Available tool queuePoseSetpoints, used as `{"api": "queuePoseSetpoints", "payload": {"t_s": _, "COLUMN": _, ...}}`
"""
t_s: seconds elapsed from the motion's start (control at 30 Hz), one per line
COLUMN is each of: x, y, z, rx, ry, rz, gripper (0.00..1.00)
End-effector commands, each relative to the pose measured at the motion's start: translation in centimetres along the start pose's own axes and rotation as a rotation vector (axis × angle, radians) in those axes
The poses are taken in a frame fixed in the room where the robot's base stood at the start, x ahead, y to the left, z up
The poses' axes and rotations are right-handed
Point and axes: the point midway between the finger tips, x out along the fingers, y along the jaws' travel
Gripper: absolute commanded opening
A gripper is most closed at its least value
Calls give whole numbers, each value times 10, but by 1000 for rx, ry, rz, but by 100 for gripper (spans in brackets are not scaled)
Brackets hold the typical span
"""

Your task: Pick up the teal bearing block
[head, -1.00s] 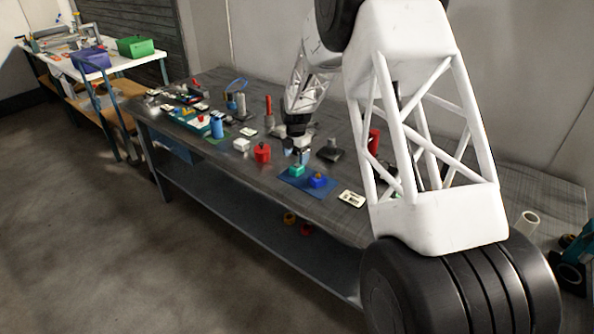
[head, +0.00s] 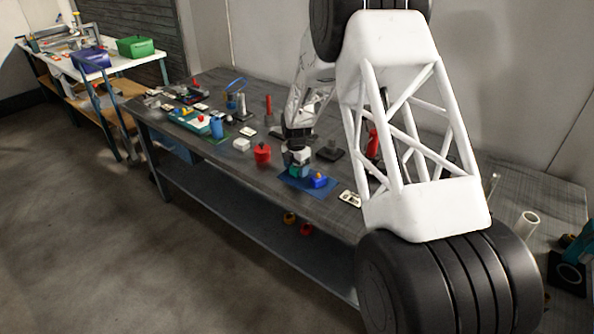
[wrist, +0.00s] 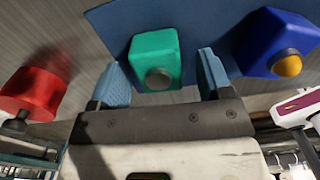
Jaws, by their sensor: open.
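The teal bearing block (wrist: 157,52) lies on a blue mat (wrist: 109,18), with a round grey disc on its near face. My gripper (wrist: 162,78) is open, with one blue-padded finger to each side of the block's near part. I cannot tell whether either finger touches it; a gap shows at the right finger. In the head view my gripper (head: 298,170) is low over the mat (head: 320,190), and the teal block (head: 294,171) is mostly hidden by it.
A blue block with a yellow knob (wrist: 279,45) sits on the mat to the right. A red object (wrist: 32,92) stands to the left. A white labelled piece (wrist: 298,107) lies at the right. In the head view, the dark bench (head: 225,165) has bare room toward its front edge.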

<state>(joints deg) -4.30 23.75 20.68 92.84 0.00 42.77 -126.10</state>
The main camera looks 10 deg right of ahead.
Motion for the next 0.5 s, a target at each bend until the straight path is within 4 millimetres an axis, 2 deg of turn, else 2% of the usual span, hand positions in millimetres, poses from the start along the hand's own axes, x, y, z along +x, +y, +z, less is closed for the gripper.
{"api": "queuePoseSetpoints", "payload": {"t_s": 0.13, "x": 6, "y": 0, "z": 0, "rx": 0, "ry": 0, "rz": 0, "gripper": 72}}
{"api": "queuePoseSetpoints", "payload": {"t_s": 0.5, "x": 7, "y": 0, "z": 0, "rx": 0, "ry": 0, "rz": 1, "gripper": 72}}
